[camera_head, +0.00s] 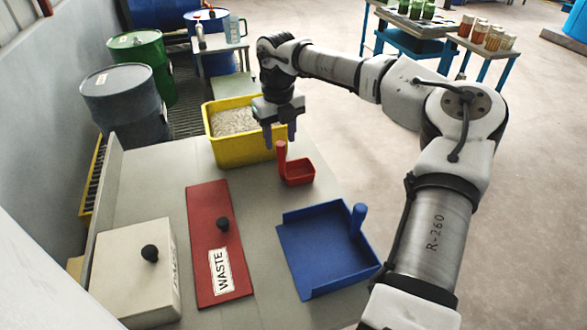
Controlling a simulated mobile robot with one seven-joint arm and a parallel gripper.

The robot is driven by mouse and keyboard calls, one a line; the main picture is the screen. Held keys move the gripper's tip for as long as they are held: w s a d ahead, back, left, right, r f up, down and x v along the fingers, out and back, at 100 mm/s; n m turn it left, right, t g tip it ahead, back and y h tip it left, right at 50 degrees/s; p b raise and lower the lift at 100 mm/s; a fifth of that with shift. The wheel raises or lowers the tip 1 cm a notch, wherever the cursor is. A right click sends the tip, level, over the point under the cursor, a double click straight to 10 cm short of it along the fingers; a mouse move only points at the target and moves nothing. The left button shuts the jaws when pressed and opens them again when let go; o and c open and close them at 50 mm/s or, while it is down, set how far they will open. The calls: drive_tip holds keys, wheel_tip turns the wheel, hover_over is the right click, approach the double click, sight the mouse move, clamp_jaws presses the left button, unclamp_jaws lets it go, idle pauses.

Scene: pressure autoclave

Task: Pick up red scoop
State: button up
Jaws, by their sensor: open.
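The red scoop (297,172) sits on the grey worktop, with its red handle standing upright at its left side. My gripper (280,140) is open and empty, its two fingers pointing down. In the picture it shows just above the top of the scoop's handle, in front of the yellow bin. I cannot tell the exact gap between the fingertips and the handle. Nothing hides the scoop's handle or tray.
A yellow bin (224,149) of pale granules stands behind the scoop. A blue dustpan-like tray (317,245) with an upright handle lies nearer. A red WASTE lid (200,222) and a cream box (115,262) with black knobs are at left. Drums stand beyond.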

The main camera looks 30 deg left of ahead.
sight(281, 154)
drive_tip(key=shift+s+d+f+p, duration=0.1)
drive_tip(key=shift+f+p, duration=0.4)
drive_tip(key=shift+f, duration=0.95)
drive_tip(key=shift+s+f+p, duration=0.1)
drive_tip(key=shift+f+p, duration=0.4)
drive_tip(key=shift+f, duration=0.9)
drive_tip(key=shift+c, duration=0.3)
drive_tip(key=shift+w, duration=0.1)
clamp_jaws()
